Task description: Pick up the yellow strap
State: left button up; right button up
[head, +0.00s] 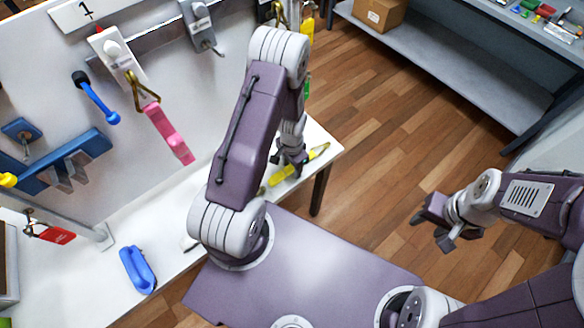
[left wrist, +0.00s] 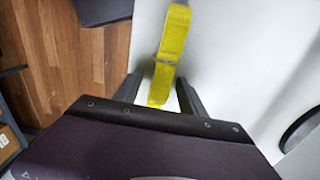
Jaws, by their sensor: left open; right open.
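A yellow strap (head: 280,176) lies on the white table near its right corner, partly hidden by my left gripper in the head view. My left gripper (head: 291,160) is over the strap. In the left wrist view the strap (left wrist: 173,42) runs from the top down to between the open fingers of the gripper (left wrist: 160,92). Whether the fingers touch it I cannot tell. My right gripper (head: 432,231) is open and empty, out over the floor on the right.
A pink strap (head: 168,134) hangs from a hook on the wall panel (head: 160,70). A blue handled object (head: 137,269) lies on the table (head: 200,215). A red tag (head: 54,234) is at the left. A grey shelf (head: 440,70) with a cardboard box (head: 379,14) stands at the back right.

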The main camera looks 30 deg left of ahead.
pick_arm(q)
jog(key=shift+s, duration=0.1)
grip_shut()
